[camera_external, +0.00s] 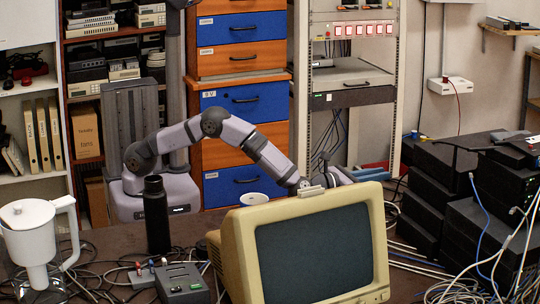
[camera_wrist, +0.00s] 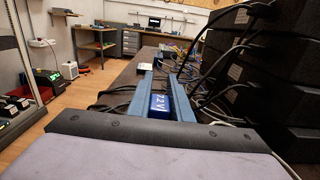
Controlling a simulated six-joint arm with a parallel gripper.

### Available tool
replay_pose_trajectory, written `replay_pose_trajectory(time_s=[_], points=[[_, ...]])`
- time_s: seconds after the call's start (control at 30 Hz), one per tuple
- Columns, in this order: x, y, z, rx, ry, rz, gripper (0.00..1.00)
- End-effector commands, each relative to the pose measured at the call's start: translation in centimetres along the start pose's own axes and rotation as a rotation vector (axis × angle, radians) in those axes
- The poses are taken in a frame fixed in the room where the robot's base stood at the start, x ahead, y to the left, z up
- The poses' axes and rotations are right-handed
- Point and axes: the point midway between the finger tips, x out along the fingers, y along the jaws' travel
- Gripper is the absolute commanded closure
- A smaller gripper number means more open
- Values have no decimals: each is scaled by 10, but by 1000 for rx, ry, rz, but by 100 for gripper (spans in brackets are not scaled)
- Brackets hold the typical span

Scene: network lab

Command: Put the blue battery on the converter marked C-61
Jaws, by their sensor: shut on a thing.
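My gripper (camera_wrist: 160,66) is shut on the blue battery (camera_wrist: 160,105) in the wrist view. The battery sits between the two fingers and shows white "7.2 V" lettering. I cannot make out a C-61 mark in either view, so I cannot tell which thing is that converter.
Stacked black boxes (camera_external: 443,170) with cables stand on the right of the table; dark boxes (camera_wrist: 282,95) also rise close on the right in the wrist view. A black bottle (camera_external: 157,215), a white jug (camera_external: 30,235) and a grey device (camera_external: 182,284) stand on the left.

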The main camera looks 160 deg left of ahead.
Motion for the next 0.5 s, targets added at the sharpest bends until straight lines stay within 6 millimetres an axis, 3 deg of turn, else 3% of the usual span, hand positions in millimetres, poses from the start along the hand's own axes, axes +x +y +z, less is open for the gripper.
replay_pose_trajectory(time_s=[0.2, 0.23, 0.3, 0.5], points=[[0, 0, -3, 0, -1, 0, 100], [0, 0, -3, 0, 0, 0, 77], [0, 0, -2, 0, 0, 0, 63], [0, 0, -2, 0, 0, 0, 63]])
